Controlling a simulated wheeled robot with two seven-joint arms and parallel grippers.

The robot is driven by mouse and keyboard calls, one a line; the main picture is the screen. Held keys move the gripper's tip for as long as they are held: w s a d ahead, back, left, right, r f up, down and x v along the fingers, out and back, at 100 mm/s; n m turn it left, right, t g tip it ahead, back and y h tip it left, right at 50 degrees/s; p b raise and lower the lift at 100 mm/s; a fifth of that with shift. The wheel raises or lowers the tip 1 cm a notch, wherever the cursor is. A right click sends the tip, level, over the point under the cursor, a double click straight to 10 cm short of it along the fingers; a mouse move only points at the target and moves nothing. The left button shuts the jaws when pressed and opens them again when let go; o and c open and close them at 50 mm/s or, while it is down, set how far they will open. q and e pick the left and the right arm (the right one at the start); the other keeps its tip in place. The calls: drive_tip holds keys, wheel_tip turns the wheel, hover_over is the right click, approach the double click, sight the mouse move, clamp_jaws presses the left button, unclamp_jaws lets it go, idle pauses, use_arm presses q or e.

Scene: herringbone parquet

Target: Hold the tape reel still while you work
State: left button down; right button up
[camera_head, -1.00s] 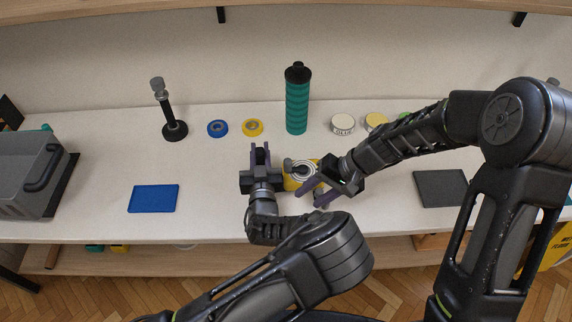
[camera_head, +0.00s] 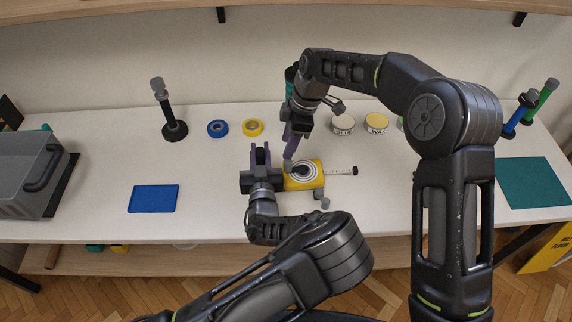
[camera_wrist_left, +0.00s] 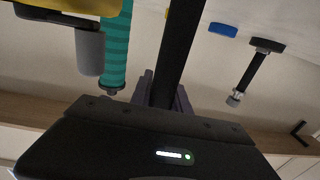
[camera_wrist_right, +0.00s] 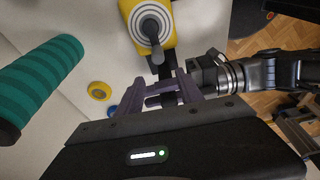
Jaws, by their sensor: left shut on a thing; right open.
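The tape reel (camera_head: 312,183) is a yellow case with a white and black ringed face and a crank with a grey knob. My right gripper (camera_head: 293,140) is open and empty, raised above the reel's back edge. In the right wrist view the reel (camera_wrist_right: 133,12) and crank knob (camera_wrist_right: 157,55) lie beyond its fingers.
A blue tray (camera_head: 153,198) lies left, a teal mat (camera_head: 535,182) right. Table front is mostly clear.

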sight(289, 161)
drive_tip(key=shift+d+f+x, duration=0.1)
drive_tip(key=shift+d+x, duration=0.2)
drive_tip(key=shift+x, duration=1)
drive_tip(key=shift+d+f+x, duration=0.1)
drive_tip(key=shift+d+x, duration=0.25)
drive_tip(key=shift+x, duration=0.95)
drive_tip(key=shift+d+f+x, duration=0.1)
drive_tip(key=shift+d+x, duration=0.2)
drive_tip(key=shift+x, duration=1)
drive_tip(key=shift+r, duration=0.1)
drive_tip(key=shift+c, duration=0.3)
drive_tip(key=c, duration=0.8)
drive_tip(key=shift+o, duration=0.2)
